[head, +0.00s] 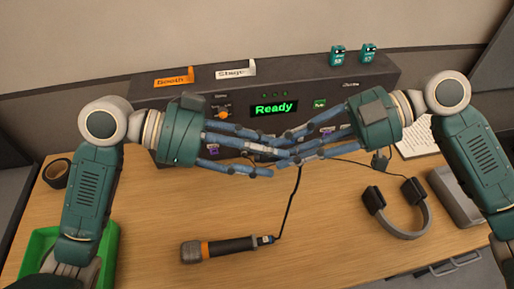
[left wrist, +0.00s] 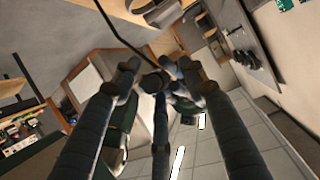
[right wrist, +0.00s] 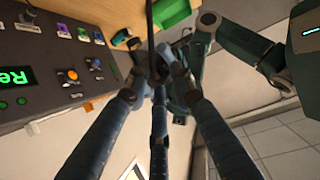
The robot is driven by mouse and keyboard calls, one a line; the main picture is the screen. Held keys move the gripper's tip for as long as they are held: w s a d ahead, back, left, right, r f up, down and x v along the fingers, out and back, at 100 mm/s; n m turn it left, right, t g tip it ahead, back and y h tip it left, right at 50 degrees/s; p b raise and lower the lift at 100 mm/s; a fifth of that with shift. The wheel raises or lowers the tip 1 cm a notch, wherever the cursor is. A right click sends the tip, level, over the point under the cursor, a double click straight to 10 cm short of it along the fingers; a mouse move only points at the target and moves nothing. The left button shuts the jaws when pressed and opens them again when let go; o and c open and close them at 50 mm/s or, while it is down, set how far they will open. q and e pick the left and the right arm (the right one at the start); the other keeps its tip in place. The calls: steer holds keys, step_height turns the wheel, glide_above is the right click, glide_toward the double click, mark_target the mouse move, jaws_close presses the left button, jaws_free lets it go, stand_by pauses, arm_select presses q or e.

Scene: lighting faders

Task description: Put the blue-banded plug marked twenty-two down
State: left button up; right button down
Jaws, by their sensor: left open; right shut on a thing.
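My right gripper (head: 283,149) is shut in front of the dark console, and its fingers close around a dark plug (right wrist: 160,62) with a black cable. The plug is mostly hidden by fingers; I cannot make out its blue band or number. In the left wrist view a dark end (left wrist: 155,82) shows between the fingertips. My left gripper (head: 268,157) is open, and its fingers overlap the right ones around the same spot; I cannot tell whether they touch the plug. A black cable (head: 290,202) hangs from there to the microphone (head: 218,248) on the table.
The console (head: 152,98) has a green "Ready" display (head: 273,108), an orange knob and small coloured sockets. Two teal tagged blocks (head: 337,56) stand on top. Headphones (head: 402,213), a green tray (head: 108,243) and black tape (head: 57,173) lie around. The front middle of the wooden table (head: 320,255) is clear.

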arm_select(q)
steer(key=w+v, duration=0.1)
steer(key=v, duration=1.1)
steer(key=shift+s+a+f+n+t+y, duration=0.7)
steer(key=shift+s+a+f+n+t, duration=0.7)
steer(key=shift+f+n+t, duration=1.05)
steer(key=x, duration=1.2)
steer(key=shift+s+d+r, duration=0.15)
steer(key=shift+s+r, duration=0.05)
steer(key=shift+r, duration=0.05)
arm_select(e)
steer(key=w+a+f+n+g+h, duration=0.1)
steer(key=w+a+f+n+g, duration=0.3)
steer(key=f+g, duration=0.1)
steer(key=shift+n, duration=0.3)
arm_select(q)
steer(key=shift+t, duration=0.25)
steer(key=c, duration=1.1)
steer(key=shift+r, duration=0.1)
arm_select(e)
steer(key=c, duration=1.4)
jaws_free()
steer(key=shift+f, duration=0.1)
